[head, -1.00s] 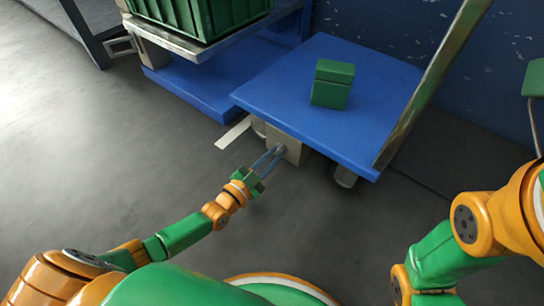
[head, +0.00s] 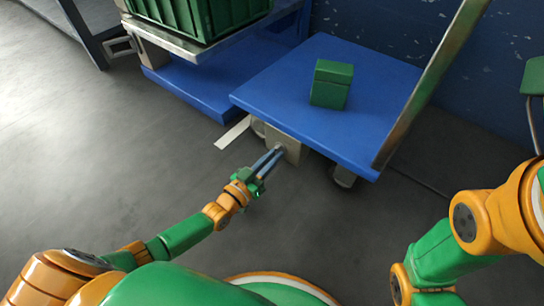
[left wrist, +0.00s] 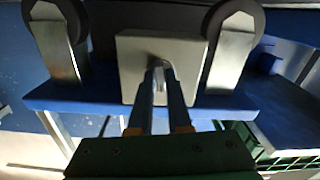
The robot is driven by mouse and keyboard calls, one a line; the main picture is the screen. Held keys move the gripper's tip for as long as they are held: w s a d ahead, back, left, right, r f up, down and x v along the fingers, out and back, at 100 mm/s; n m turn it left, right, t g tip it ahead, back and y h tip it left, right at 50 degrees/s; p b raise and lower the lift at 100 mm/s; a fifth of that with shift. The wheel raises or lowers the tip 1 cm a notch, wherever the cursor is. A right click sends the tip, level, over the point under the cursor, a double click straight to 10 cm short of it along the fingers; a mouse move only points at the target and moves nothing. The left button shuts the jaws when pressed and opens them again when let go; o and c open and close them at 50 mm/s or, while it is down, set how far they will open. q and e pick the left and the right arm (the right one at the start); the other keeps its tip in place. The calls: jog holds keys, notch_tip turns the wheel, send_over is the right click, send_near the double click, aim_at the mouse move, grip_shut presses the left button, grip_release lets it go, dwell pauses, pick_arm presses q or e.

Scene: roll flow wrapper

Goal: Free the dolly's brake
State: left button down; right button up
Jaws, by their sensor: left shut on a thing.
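The blue dolly (head: 325,85) stands on casters, with a grey brake box (head: 284,144) under its near edge. My left gripper (head: 278,153) reaches in from the lower left, and its fingertips are at the front of that box. In the left wrist view the box is a pale square plate (left wrist: 133,55) between two wheels. There the left gripper (left wrist: 161,78) is shut on a small grey metal brake handle (left wrist: 160,88) that stands out from the plate. The fingers partly hide the handle. My right arm is at the right edge, and its gripper is out of view.
A green box (head: 331,85) sits on the dolly deck. A slanting metal handle bar (head: 432,88) rises at its right side. A cart with a green crate (head: 190,15) stands at the upper left. A white strip (head: 233,132) lies on the floor. The near floor is clear.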

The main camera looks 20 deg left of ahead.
pick_arm(q)
jog(key=shift+n, duration=2.1)
jog(key=c, duration=0.9)
grip_release()
jog(key=shift+o, duration=0.2)
jog(key=p+v, duration=0.3)
jog(key=v, duration=0.4)
